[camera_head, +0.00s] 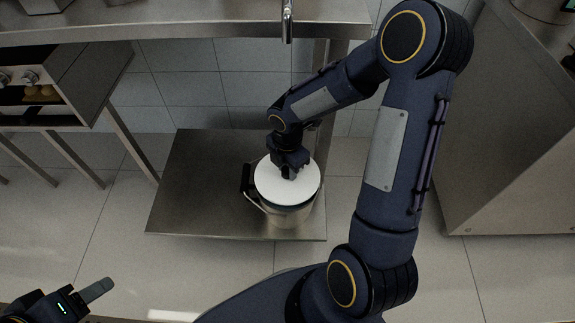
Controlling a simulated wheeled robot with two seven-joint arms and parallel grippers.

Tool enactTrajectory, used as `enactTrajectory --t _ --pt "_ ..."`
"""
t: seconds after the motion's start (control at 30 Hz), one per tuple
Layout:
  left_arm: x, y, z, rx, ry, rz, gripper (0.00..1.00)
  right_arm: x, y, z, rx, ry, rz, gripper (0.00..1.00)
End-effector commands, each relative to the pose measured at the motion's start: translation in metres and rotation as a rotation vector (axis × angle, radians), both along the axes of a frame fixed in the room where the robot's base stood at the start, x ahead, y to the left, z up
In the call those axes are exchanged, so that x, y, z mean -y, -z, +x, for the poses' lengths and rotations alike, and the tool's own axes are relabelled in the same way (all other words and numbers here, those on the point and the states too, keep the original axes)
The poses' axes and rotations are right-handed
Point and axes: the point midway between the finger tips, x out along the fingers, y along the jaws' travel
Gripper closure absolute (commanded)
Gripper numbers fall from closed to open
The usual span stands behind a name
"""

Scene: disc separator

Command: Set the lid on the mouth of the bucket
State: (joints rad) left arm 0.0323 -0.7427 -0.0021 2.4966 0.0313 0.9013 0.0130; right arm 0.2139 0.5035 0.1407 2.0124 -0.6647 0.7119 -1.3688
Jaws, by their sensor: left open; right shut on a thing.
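The white round lid (285,189) is over the mouth of the bucket (290,217), which stands on a low metal shelf (190,190). The lid covers nearly all of the mouth, with a dark rim showing below its front edge. I cannot tell whether the lid touches the rim all round. My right gripper (290,174) is shut on the lid near its back edge, from above. A wire handle (254,203) hangs at the bucket's left side. My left gripper (97,290) is partly in view at the bottom left, open and well away from the bucket.
A metal counter (180,18) with a tap (287,20) runs along the back above the shelf. An oven-like unit (70,85) stands at the left, and a metal cabinet (510,160) at the right. The shelf is bare left of the bucket.

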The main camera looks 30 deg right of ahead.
Motion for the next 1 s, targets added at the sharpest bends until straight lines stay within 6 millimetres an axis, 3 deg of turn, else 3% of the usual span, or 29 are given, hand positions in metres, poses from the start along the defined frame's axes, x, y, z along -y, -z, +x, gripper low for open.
enactTrajectory --t 1.0 --pt "0.000 0.009 0.000 0.000 0.000 0.000 0.48 0.000 0.012 0.000 0.000 0.000 0.000 0.99"
